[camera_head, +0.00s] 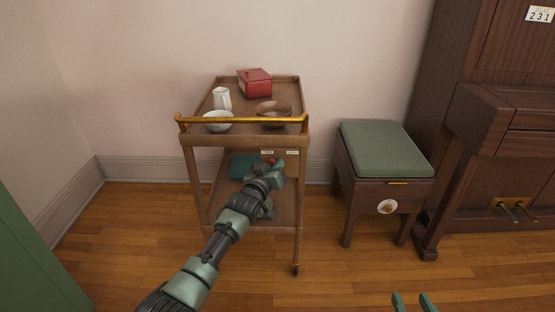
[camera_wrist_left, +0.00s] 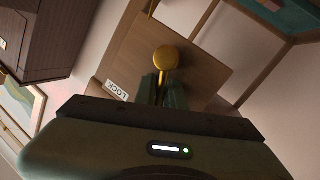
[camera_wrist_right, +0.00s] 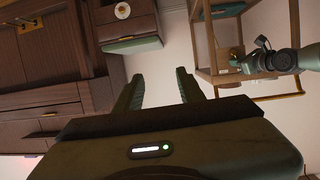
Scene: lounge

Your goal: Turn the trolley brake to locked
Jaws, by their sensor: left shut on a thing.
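The wooden trolley (camera_head: 187,165) stands against the wall, with a brass rail along its front. Two small white labels (camera_head: 267,152) (camera_head: 292,152) sit on a panel under its top; their words are too small to read in the head view. My left gripper (camera_head: 274,168) is at this panel. In the left wrist view its fingers are shut on the brake lever, whose round brass knob (camera_wrist_left: 166,57) shows beyond the fingertips. A label reading LOCK (camera_wrist_left: 116,90) is beside the fingers. My right gripper (camera_head: 413,303) is open and empty, low in front of the stool.
A red box (camera_head: 254,83), white jug (camera_head: 222,98), white bowl (camera_head: 217,121) and brown bowl (camera_head: 272,108) stand on the trolley top. A teal thing (camera_head: 241,166) is on a lower level. A green-cushioned stool (camera_head: 386,150) and a piano (camera_head: 480,180) stand at right.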

